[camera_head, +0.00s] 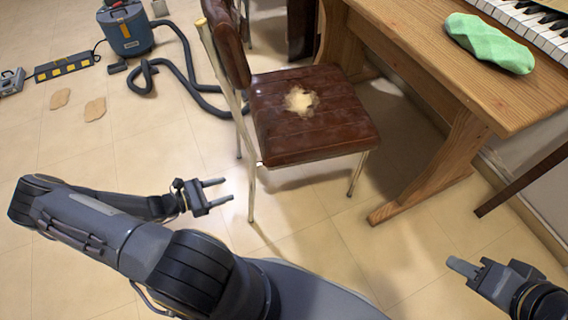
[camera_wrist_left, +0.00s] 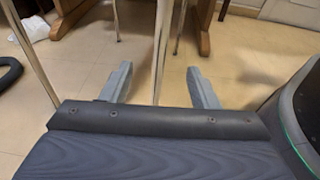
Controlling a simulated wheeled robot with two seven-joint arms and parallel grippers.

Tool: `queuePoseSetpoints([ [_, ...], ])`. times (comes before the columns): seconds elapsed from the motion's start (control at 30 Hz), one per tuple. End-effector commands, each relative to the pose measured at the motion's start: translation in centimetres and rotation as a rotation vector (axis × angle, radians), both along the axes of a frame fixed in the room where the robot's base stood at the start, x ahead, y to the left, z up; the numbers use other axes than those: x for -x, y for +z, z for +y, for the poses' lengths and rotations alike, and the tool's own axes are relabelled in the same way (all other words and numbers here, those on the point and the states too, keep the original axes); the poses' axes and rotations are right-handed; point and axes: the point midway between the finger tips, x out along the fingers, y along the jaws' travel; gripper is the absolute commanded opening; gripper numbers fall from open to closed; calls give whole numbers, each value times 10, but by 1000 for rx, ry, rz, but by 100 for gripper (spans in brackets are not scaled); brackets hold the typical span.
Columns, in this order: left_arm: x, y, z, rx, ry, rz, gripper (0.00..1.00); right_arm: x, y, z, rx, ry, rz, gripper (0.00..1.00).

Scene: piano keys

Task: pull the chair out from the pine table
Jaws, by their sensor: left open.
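A chair (camera_head: 318,118) with a worn brown padded seat and thin pale metal legs stands by the pine table (camera_head: 470,100). Its back is at the left of the seat, and its right edge is near the table's end support. My left gripper (camera_head: 220,190) is open and empty, low over the floor, left of the chair's front leg and apart from it. In the left wrist view its two fingers (camera_wrist_left: 157,88) are spread, with thin metal legs beyond them. My right gripper (camera_head: 462,272) is at the lower right, away from the chair; its jaw opening is unclear.
A blue vacuum cleaner (camera_head: 127,30) stands at the back left, its dark hose (camera_head: 185,75) curving toward the chair. A power strip (camera_head: 66,67) and flat tan pieces (camera_head: 95,109) lie on the floor.

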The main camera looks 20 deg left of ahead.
Motion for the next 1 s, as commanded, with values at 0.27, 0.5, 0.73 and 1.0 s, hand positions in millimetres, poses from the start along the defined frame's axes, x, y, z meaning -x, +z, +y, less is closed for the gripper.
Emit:
queuePoseSetpoints([
  [0.27,23,-1,19,-3,2,1,55,0,-1,0,0,0,0,36],
  [0.5,42,-1,33,-2,2,2,55,0,-3,0,0,0,0,36],
  [0.73,60,-1,47,-2,2,2,55,0,-5,0,0,0,0,36],
  [1.0,73,0,56,0,0,1,55,0,-7,0,0,0,0,36],
])
